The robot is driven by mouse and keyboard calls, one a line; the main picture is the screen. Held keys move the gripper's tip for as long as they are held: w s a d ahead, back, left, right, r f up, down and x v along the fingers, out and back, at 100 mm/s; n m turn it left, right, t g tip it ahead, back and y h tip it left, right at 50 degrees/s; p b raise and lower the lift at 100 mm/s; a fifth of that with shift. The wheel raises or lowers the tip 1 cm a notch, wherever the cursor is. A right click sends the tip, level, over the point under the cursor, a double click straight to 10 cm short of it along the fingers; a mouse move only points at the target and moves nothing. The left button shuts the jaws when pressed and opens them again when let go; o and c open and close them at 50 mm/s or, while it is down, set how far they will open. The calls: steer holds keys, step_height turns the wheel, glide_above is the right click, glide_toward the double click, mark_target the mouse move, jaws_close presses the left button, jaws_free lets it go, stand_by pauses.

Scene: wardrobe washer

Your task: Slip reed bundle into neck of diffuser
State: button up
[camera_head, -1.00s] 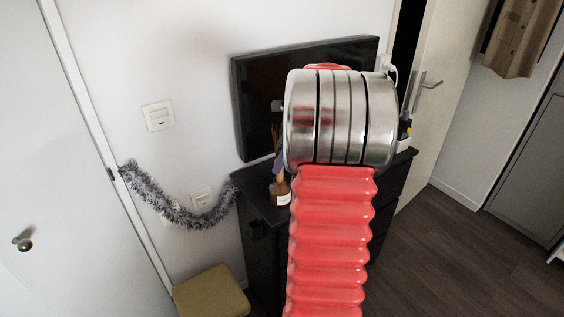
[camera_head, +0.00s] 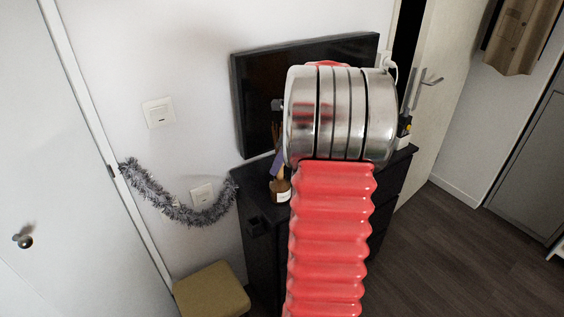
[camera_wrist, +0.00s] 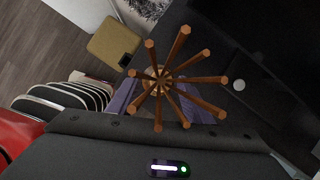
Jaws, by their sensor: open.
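The diffuser is an amber bottle with a white label (camera_head: 281,191) on the black cabinet, left of my arm in the head view. The brown reed bundle (camera_wrist: 162,82) fans out toward the camera in the wrist view, its thin ends converging near the bottle. The reeds also show faintly above the bottle in the head view (camera_head: 276,136). My gripper (camera_wrist: 162,100) is open, with its purple fingers on both sides of the reeds' lower part. The reeds hide the neck, so I cannot tell how deep they sit or whether the fingers touch them.
The black cabinet (camera_head: 256,190) stands against the wall, with a dark screen (camera_head: 255,100) behind the bottle. Tinsel (camera_head: 180,212) hangs on the wall at left. A tan stool (camera_head: 212,292) stands at front left. Dark floor (camera_head: 440,260) is open at right.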

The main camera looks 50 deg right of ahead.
steer(key=v, duration=1.3)
steer(key=shift+r, duration=0.3)
steer(key=shift+s, duration=0.1)
stand_by(0.5)
step_height(320, 180, down, 4)
steer(key=s+a+n, duration=0.1)
steer(key=s+n, duration=0.1)
steer(key=n, duration=0.6)
steer(key=s+a+n, duration=0.3)
steer(key=a+n, duration=1)
steer(key=a, duration=0.8)
steer(key=s+a+n+t, duration=0.1)
steer(key=s+a+n, duration=0.2)
steer(key=a+n, duration=0.9)
steer(key=a+f, duration=0.1)
steer(key=a, duration=0.8)
steer(key=shift+s+a+n+h, duration=0.2)
steer(key=shift+s+n+h, duration=0.1)
steer(key=shift+n+h, duration=0.1)
